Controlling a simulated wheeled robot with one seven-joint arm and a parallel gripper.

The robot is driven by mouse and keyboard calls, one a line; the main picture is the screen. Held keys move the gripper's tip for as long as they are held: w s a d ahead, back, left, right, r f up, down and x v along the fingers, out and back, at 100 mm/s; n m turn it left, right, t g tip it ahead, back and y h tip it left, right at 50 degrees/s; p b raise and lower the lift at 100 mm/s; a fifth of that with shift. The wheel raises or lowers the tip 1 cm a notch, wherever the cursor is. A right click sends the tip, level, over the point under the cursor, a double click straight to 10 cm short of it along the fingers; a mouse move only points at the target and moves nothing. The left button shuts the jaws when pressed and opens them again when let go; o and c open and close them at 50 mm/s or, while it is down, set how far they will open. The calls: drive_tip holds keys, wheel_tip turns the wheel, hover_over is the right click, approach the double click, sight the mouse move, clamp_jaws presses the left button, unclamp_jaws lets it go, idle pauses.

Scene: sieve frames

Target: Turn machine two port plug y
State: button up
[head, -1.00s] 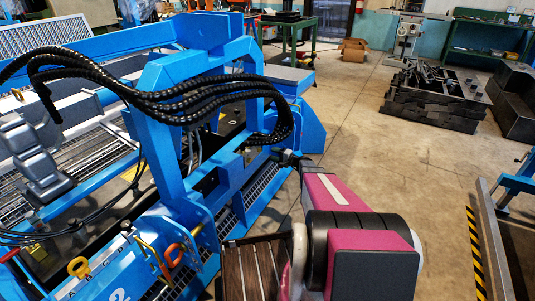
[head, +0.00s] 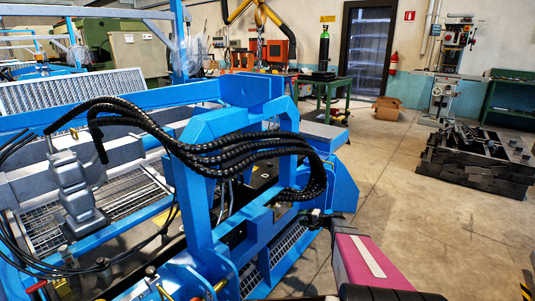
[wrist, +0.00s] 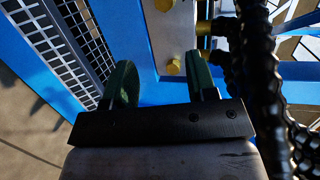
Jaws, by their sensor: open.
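The blue machine (head: 200,215) fills the left and middle of the head view. My gripper (wrist: 162,80) shows two green fingers, parted with nothing visible between them. They point at a blue frame and a pale metal plate (wrist: 168,32) on it. A brass-coloured round fitting (wrist: 173,66) sits low on this plate, just beyond the fingers, and another (wrist: 163,5) is higher up. More brass fittings (wrist: 203,40) stand to the right, beside the hoses. I cannot tell which one is plug y. In the head view my gripper is small and dark near the machine's right side.
Black ribbed hoses (wrist: 270,80) run close to the right of my gripper and arch over the machine (head: 215,150). A metal grating (wrist: 65,40) lies on the left in the wrist view. Open floor (head: 390,200) is right of the machine. Stacked dark blocks (head: 475,165) stand farther back.

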drive_tip(key=s+a+r+n+g+h, duration=0.3)
drive_tip(key=s+a+g, duration=0.25)
drive_tip(key=s, duration=0.45)
drive_tip(key=s+r+n+g+h, duration=0.1)
drive_tip(key=s+r+h, duration=0.2)
drive_tip(key=s+h, duration=0.2)
drive_tip(key=s+r+n+g+h, duration=0.1)
drive_tip(key=s+r+h, duration=0.3)
drive_tip(key=s, duration=0.8)
drive_tip(key=shift+s+d+n+h, duration=0.3)
drive_tip(key=shift+n+h, duration=0.4)
drive_tip(key=shift+h, duration=0.1)
drive_tip(key=shift+c, duration=0.3)
